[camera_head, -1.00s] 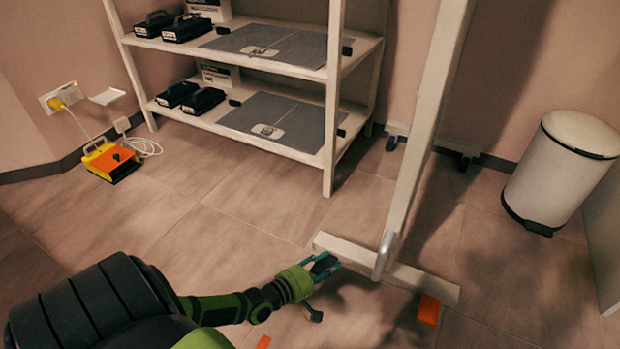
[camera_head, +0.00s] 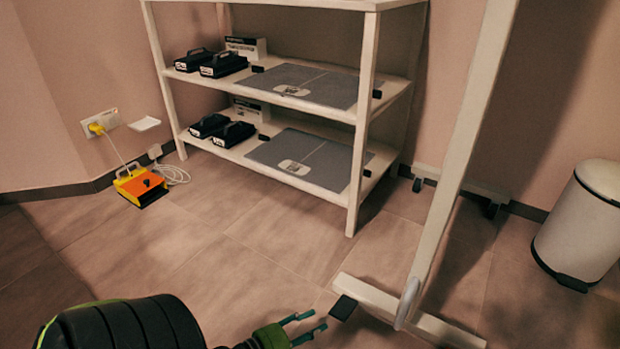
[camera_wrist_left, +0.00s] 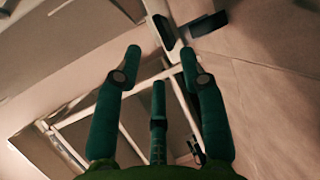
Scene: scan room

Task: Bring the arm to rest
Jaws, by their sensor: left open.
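My left gripper (camera_head: 306,328) is at the bottom centre of the head view, over the floor and left of the foot of a white stand. Its teal fingers are spread apart and hold nothing. In the left wrist view the open fingers (camera_wrist_left: 168,75) point up the picture, with a white frame and a dark block beyond them. My black and green left arm comes in from the lower left; its middle part is cut off by the bottom edge. My right gripper is in neither view.
The white stand's foot (camera_head: 446,330) lies close right of the gripper, with a black block (camera_head: 343,307) at its end. A white shelf unit (camera_head: 352,200) stands behind. A white bin (camera_head: 583,225) is at right, an orange-yellow box (camera_head: 139,186) at left. Floor between is clear.

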